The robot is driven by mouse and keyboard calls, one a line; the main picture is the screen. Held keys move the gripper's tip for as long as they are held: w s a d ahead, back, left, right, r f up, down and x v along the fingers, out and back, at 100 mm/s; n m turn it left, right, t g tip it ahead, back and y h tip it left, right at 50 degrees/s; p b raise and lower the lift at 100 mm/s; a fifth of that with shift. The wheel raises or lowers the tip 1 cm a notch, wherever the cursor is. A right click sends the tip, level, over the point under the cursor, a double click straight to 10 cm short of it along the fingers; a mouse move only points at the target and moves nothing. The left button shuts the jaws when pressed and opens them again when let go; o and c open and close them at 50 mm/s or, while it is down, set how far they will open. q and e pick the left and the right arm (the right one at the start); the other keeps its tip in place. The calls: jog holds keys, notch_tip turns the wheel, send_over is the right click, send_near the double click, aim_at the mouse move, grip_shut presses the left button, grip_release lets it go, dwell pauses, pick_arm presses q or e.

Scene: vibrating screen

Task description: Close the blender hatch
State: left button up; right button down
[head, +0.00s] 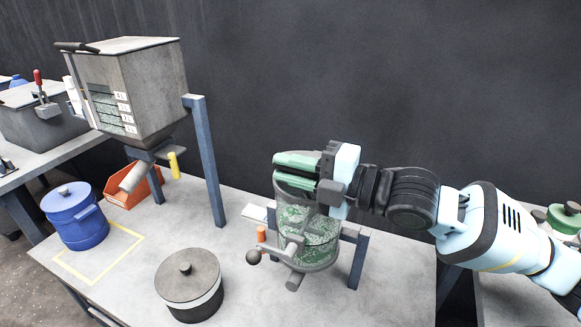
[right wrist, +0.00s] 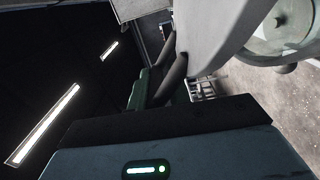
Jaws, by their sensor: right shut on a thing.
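The blender (head: 308,240) is a clear vessel with green bits inside, standing on a frame on the table. Its green hatch (head: 297,160) is at the top, partly hidden by my right gripper (head: 322,176). The gripper reaches in from the right and is shut on the hatch at the rim. Whether the hatch lies fully flat on the vessel cannot be told. In the right wrist view, dark fingers and a green edge (right wrist: 146,88) show beside a large pale surface. My left gripper is not in view.
A grey hopper (head: 150,90) stands on blue legs at the left. A blue lidded pot (head: 76,218), an orange bin (head: 130,192) and a dark-lidded pot (head: 190,282) stand on the table (head: 130,285). A dark wall is behind.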

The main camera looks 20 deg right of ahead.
aim_at(315, 175)
jog(key=c, duration=1.4)
grip_release()
jog(key=shift+d, duration=0.1)
jog(key=b+v, duration=0.1)
jog(key=v, duration=0.5)
jog(key=shift+d+f, duration=0.1)
jog(key=shift+d, duration=0.1)
jog(key=shift+s+d, duration=0.35)
jog(key=shift+s, duration=0.3)
